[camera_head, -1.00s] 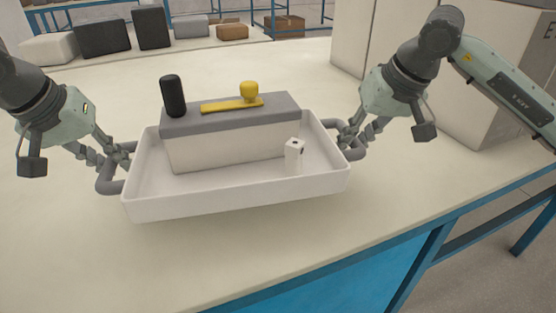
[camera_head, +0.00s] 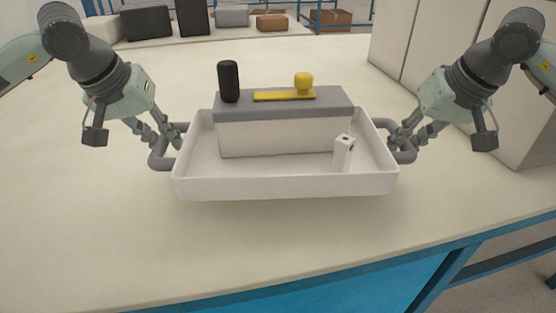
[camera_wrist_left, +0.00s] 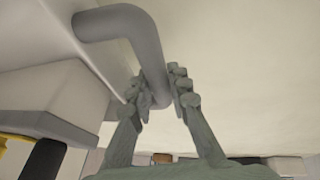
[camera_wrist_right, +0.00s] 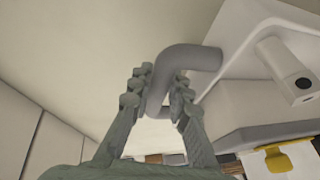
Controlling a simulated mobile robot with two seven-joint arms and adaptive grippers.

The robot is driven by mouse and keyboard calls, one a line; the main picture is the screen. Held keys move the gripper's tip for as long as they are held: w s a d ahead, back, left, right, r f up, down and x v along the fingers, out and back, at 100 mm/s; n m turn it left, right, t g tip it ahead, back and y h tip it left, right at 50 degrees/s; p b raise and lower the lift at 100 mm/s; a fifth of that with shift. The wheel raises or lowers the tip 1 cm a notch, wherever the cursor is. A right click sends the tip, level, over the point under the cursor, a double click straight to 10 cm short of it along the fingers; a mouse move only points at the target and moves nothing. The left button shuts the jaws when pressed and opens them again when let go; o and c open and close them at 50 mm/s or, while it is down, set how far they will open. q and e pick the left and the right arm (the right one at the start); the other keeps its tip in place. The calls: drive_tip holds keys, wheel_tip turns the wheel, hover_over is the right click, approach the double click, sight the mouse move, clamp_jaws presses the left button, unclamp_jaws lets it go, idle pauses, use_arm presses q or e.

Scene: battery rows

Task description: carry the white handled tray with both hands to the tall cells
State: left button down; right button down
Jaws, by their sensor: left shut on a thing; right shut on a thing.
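The white handled tray (camera_head: 285,185) is held level above the table, with a shadow under its front edge. My left gripper (camera_head: 170,143) is shut on its left grey handle (camera_wrist_left: 140,35). My right gripper (camera_head: 400,143) is shut on its right grey handle (camera_wrist_right: 185,60). In the tray stands a white block with a grey top (camera_head: 285,135). A black cylinder (camera_head: 228,82), a yellow strip (camera_head: 275,97) and a yellow knob (camera_head: 304,80) are on that top. A small white upright piece with dark holes (camera_head: 343,153) stands in the tray's front right. I cannot make out separate tall cells.
The pale table (camera_head: 90,220) is clear around the tray, with a blue front edge (camera_head: 390,285). Large beige boxes (camera_head: 440,60) stand at the right. Black, grey and brown boxes (camera_head: 147,22) sit on a surface behind.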

use_arm(q)
drive_tip(key=shift+f, duration=0.1)
